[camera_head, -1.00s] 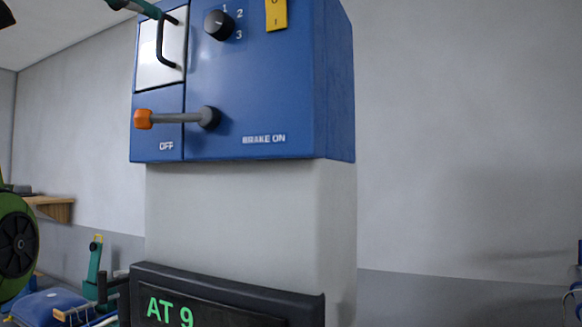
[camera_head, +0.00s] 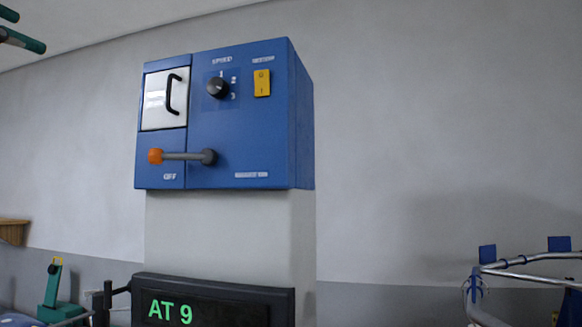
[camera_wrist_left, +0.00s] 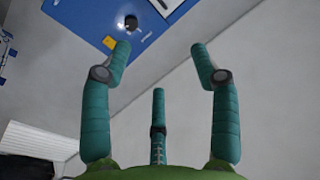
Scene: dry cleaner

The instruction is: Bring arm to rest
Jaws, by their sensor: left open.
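My left gripper (camera_head: 16,28) shows at the top left edge of the head view, only its teal fingertips in the picture. It is apart from the blue control box (camera_head: 238,130) and holds nothing. In the left wrist view my left gripper (camera_wrist_left: 161,52) is open and empty, its fingers spread. Part of the blue box (camera_wrist_left: 95,22) with a black knob shows beyond them. The box has a white panel with a black handle (camera_head: 174,93), a speed knob (camera_head: 217,88), a yellow switch (camera_head: 262,83) and an orange-tipped lever (camera_head: 180,156) pointing left. My right gripper is out of view.
The box sits on a pale column (camera_head: 230,235) with a dark display (camera_head: 205,302) reading "AT 9". A metal rail frame with blue tabs (camera_head: 530,262) is at the lower right. A teal device (camera_head: 55,290) stands lower left. Bare wall fills the right.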

